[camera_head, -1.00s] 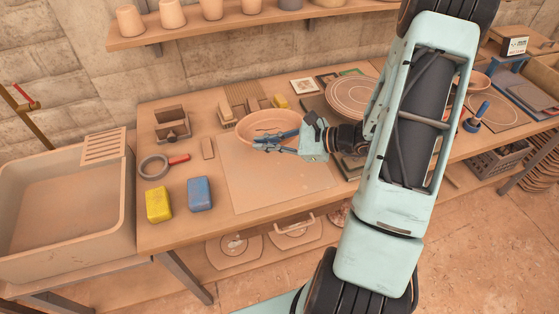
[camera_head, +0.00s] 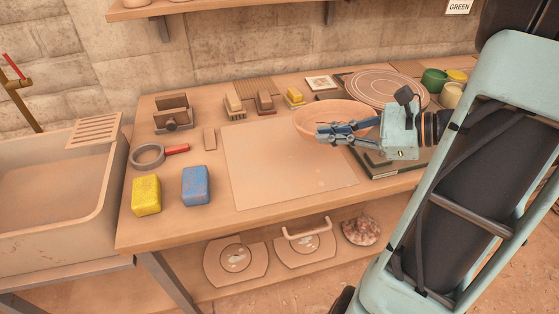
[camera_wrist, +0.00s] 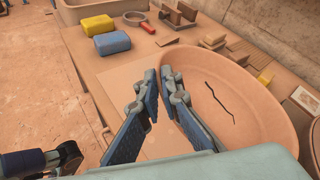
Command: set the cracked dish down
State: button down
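The cracked dish (camera_head: 337,112) is a wide, shallow terracotta bowl at the right back of the pale mat (camera_head: 280,165) on the workbench. In the wrist view the dish (camera_wrist: 245,90) fills the right side, and a dark, jagged crack runs across its inside. My gripper (camera_head: 322,133) is at the dish's near side. In the wrist view my gripper's fingers (camera_wrist: 159,74) are close together at the dish's left rim, pinching it; the fingers partly hide the rim. I cannot tell whether the dish's underside touches the bench.
Right of the dish are a ringed round board (camera_head: 388,88) and a green cup (camera_head: 434,80). Brushes (camera_head: 234,106) and a yellow block (camera_head: 294,96) stand behind. Yellow (camera_head: 146,195) and blue (camera_head: 196,186) sponges lie left. Most of the mat is bare.

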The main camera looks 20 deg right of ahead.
jog(key=f+x, duration=0.1)
jog(key=x, duration=0.3)
jog(key=s+f+b+x, duration=0.1)
jog(key=x, duration=0.4)
jog(key=f+x, duration=0.1)
jog(key=x, duration=0.4)
jog(key=shift+d+f+b, duration=0.1)
jog(key=shift+d+b, duration=0.05)
jog(key=shift+b, duration=0.25)
jog(key=shift+w+a+f, duration=0.15)
jog(key=shift+a+f, duration=0.15)
jog(key=shift+f, duration=0.1)
notch_tip(320, 180, down, 3)
jog(key=shift+w+f+b, duration=0.1)
jog(key=shift+f+b, duration=0.05)
jog(key=shift+b, duration=0.35)
jog(key=c, duration=2.1)
grip_release()
jog(key=p+v, duration=0.1)
jog(key=v, duration=1.1)
jog(key=shift+a, duration=0.1)
